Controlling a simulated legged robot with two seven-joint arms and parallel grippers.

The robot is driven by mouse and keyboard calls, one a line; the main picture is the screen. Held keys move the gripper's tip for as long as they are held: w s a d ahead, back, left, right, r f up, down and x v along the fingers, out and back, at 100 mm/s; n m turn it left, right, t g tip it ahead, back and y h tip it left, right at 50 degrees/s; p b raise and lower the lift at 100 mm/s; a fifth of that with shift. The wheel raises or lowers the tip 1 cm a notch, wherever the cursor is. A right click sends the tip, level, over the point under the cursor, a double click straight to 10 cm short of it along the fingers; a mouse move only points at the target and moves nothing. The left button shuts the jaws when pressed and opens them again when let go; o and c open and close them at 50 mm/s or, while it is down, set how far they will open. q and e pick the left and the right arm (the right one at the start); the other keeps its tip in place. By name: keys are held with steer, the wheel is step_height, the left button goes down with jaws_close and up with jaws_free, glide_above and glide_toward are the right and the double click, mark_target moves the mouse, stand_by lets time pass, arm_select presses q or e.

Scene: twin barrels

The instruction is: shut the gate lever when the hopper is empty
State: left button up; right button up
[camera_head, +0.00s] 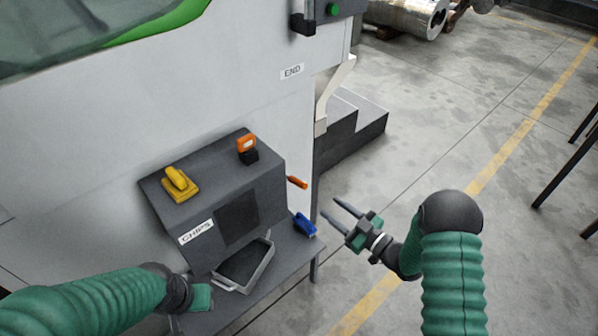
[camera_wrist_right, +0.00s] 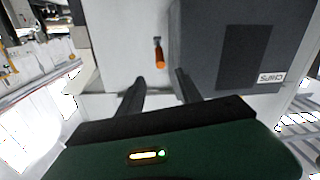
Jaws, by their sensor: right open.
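The hopper appears to be the dark grey box (camera_head: 215,185) labelled CHIPS, fixed to the white machine; it also shows in the right wrist view (camera_wrist_right: 205,50). Its dark front panel or opening (camera_head: 238,217) shows no visible contents, and I cannot tell what is inside. A lever with an orange handle (camera_head: 297,182) sticks out at the box's right side; in the right wrist view the handle (camera_wrist_right: 160,58) hangs down beyond the fingertips. My right gripper (camera_head: 329,207) is open, empty and apart from the lever. My left gripper (camera_head: 202,297) is by the shelf's front left; its fingers are unclear.
A grey tray (camera_head: 267,262) stands on the dark shelf (camera_head: 290,262) below the box. A blue object (camera_head: 305,225) lies at the shelf's right end. A yellow tool (camera_head: 179,186) and an orange-and-black item (camera_head: 247,148) sit on top of the box. Open floor lies to the right.

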mark_target(300, 184)
steer(key=b+x, duration=0.1)
steer(key=x, duration=0.6)
steer(key=b+x, duration=0.1)
steer(key=x, duration=0.5)
steer(key=shift+w+a+f, duration=0.15)
steer(key=shift+w+f, duration=0.1)
steer(key=shift+w, duration=0.15)
steer(key=shift+w+a, duration=0.25)
arm_select(q)
steer(key=f, duration=0.2)
steer(key=shift+w+a+f, duration=0.1)
steer(key=shift+a+f, duration=0.2)
steer(key=shift+f, duration=0.1)
arm_select(e)
steer(key=shift+w+a+r, duration=0.1)
steer(key=shift+a, duration=0.2)
arm_select(q)
steer(key=shift+d, duration=0.1)
arm_select(e)
steer(key=shift+d, duration=0.15)
jaws_close()
